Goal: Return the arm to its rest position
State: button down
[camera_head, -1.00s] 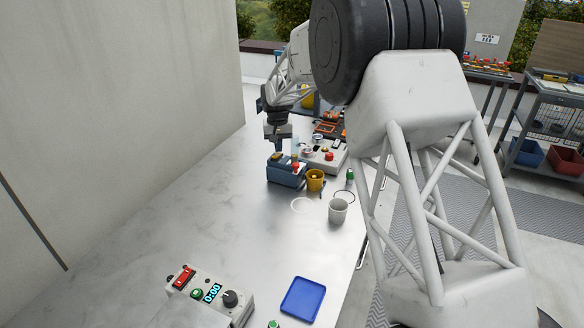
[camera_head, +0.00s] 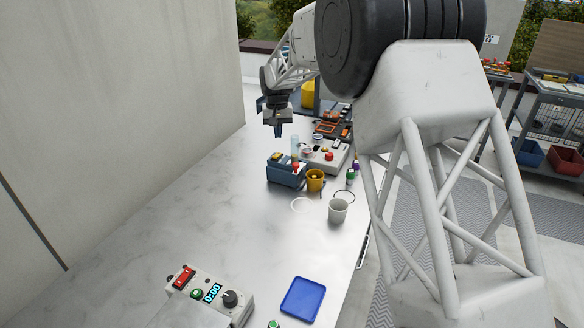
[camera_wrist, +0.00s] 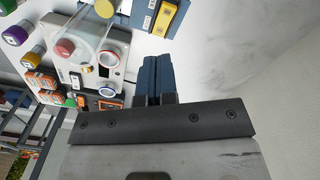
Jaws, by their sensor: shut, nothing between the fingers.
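My gripper (camera_head: 278,130) hangs from my raised arm over the far part of the white tabletop (camera_head: 190,210), above and a little behind the blue box. Its fingers (camera_wrist: 160,78) are closed together and hold nothing. In the head view the gripper is apart from everything on the table. In the wrist view its blue fingers point toward the table, with the devices to the left and bare surface to the right.
Below the gripper are a blue box (camera_head: 284,174), a yellow cup (camera_head: 315,180), a pale cup (camera_head: 338,210) and a grey device with a red button (camera_head: 329,156). Nearer stand a timer box (camera_head: 208,293) and blue tray (camera_head: 303,299). A wall (camera_head: 120,100) rises at left.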

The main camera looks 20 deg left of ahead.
jog(key=shift+r, duration=0.3)
dwell(0.4)
